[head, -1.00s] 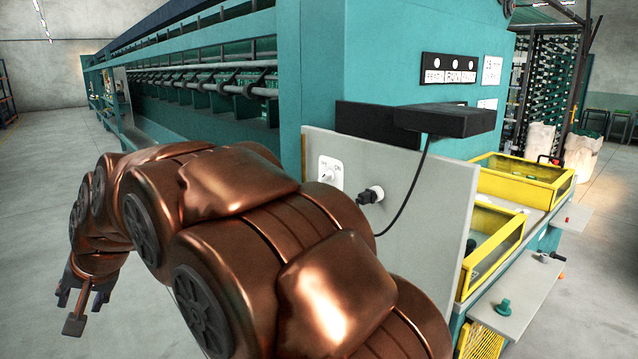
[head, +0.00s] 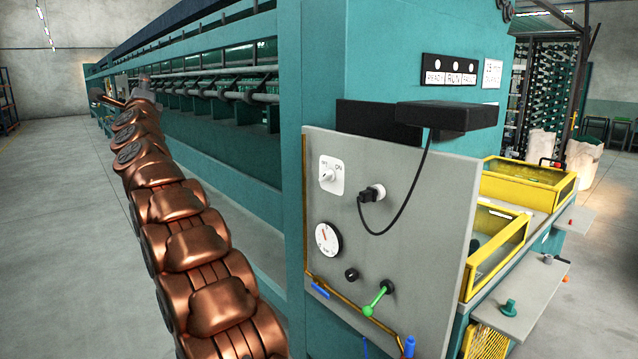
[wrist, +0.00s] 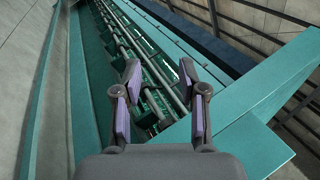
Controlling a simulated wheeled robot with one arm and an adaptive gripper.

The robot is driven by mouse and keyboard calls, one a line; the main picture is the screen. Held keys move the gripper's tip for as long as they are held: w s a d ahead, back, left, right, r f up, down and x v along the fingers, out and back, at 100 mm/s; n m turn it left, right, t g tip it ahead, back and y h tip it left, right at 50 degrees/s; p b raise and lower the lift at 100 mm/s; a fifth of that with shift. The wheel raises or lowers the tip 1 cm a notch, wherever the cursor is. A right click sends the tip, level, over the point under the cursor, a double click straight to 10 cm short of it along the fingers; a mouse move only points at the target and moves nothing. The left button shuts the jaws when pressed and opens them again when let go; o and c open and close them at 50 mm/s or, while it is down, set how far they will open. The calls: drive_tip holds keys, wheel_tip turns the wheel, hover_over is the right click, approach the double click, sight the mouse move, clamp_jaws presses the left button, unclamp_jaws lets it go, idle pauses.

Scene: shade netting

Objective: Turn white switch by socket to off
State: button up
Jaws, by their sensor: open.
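The white switch (head: 331,175) is a small plate with a round knob, upper left on the grey panel (head: 440,235) in the head view. It has small markings above the knob, ON at the right; I cannot tell which way the knob points. The socket (head: 379,191) is right of it, with a black plug and cable in it. My gripper (wrist: 160,75) is open and empty in the wrist view, over the teal machine's rail side. In the head view my arm stretches up and away to the left, well apart from the switch. The wrist view does not show the switch.
Below the switch are a round dial (head: 327,239), a black knob (head: 351,275) and a green lever (head: 378,299). A black box (head: 446,116) juts out above the panel. The teal machine (head: 318,75) stands behind. Yellow-framed trays (head: 530,181) are at right. Floor at left is open.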

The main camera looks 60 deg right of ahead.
sight(322, 178)
drive_tip(key=s+d+f+m+g+h+b, duration=0.1)
drive_tip(key=s+d+f+m+g+h, duration=0.2)
drive_tip(key=d+m, duration=0.35)
drive_tip(key=s+d+m+g+h, duration=0.4)
drive_tip(key=d+m+g+h, duration=0.1)
drive_tip(key=d+m+g, duration=0.15)
drive_tip(key=s+d+f+m+g+h+b, duration=0.1)
drive_tip(key=s+d+f+m+g+h, duration=0.2)
drive_tip(key=d+m, duration=0.4)
drive_tip(key=s+d+f+m+g+y+b, duration=0.1)
drive_tip(key=s+d+f+m+g+y, duration=0.1)
drive_tip(key=s+d+f+m+g, duration=0.45)
drive_tip(key=s+d+f+m+g+y, duration=0.15)
drive_tip(key=s+f+m, duration=0.3)
drive_tip(key=f, duration=0.45)
drive_tip(key=s+d+f+m+g+y+b, duration=0.1)
drive_tip(key=s+d+f+m+g, duration=0.35)
drive_tip(key=f+m, duration=0.2)
drive_tip(key=x, duration=0.1)
drive_tip(key=p+x, duration=0.1)
drive_tip(key=x, duration=0.1)
drive_tip(key=p+x, duration=0.1)
drive_tip(key=shift+s+d+f, duration=0.25)
drive_tip(key=shift+f, duration=0.05)
drive_tip(key=shift+p+x, duration=0.3)
drive_tip(key=shift+x, duration=0.85)
drive_tip(key=shift+f, duration=0.2)
clamp_jaws()
